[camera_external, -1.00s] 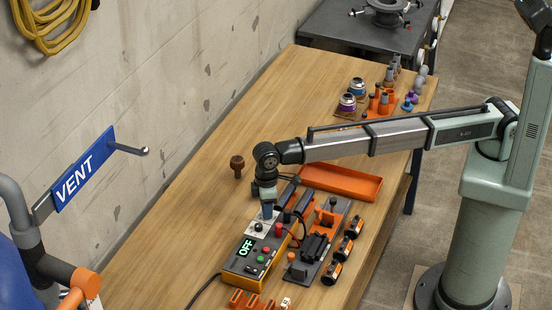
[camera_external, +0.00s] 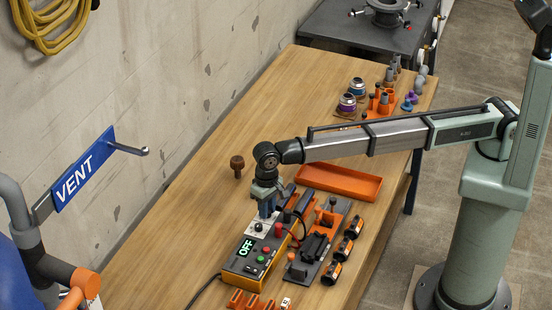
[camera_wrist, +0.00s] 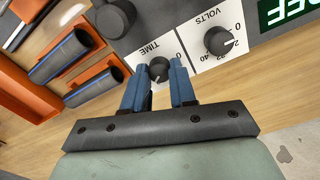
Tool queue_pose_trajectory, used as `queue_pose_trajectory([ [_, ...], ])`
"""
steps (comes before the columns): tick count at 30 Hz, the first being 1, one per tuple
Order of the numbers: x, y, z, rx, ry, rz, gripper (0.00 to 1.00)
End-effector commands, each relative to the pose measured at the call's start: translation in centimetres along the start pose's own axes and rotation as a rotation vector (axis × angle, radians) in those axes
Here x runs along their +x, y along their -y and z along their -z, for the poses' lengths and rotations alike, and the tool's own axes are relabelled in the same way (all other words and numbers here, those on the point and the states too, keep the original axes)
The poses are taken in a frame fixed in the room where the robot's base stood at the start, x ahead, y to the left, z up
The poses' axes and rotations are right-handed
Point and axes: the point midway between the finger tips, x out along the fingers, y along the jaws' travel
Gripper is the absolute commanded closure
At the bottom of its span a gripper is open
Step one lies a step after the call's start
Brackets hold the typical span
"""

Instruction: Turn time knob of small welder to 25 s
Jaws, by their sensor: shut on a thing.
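The small welder (camera_external: 256,262) is a yellow-and-grey box on the workbench, its display reading OFF in green. In the wrist view its white panel carries a black TIME knob (camera_wrist: 158,68) and a black VOLTS knob (camera_wrist: 220,41). The blue fingers of my gripper (camera_wrist: 160,88) stand on both sides of the TIME knob and are shut on it. The fingers partly hide the TIME scale; only a 0 shows clearly, so I cannot read its setting. In the external view my gripper (camera_external: 266,212) points down at the welder's far end.
Orange holders with dark pipes (camera_wrist: 75,55) stand beside the welder. An orange tray (camera_external: 340,182) lies behind it. A brown knobbed piece (camera_external: 237,167) stands on the bench to the left. The bench's left side is mostly clear.

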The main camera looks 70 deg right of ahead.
Motion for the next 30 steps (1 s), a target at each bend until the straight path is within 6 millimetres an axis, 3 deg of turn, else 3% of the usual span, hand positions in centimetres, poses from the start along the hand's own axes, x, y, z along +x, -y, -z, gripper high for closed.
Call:
queue_pose_trajectory([
  [9,-0.04,0.01,0.03,0.116,-0.001,0.001,1.0],
  [25,-0.04,0.01,0.03,0.137,-0.001,0.001,1.0],
  [26,-0.04,0.01,0.03,0.137,-0.001,0.001,0.72],
  [30,-0.03,0.0,0.02,0.137,-0.001,0.001,0.59],
])
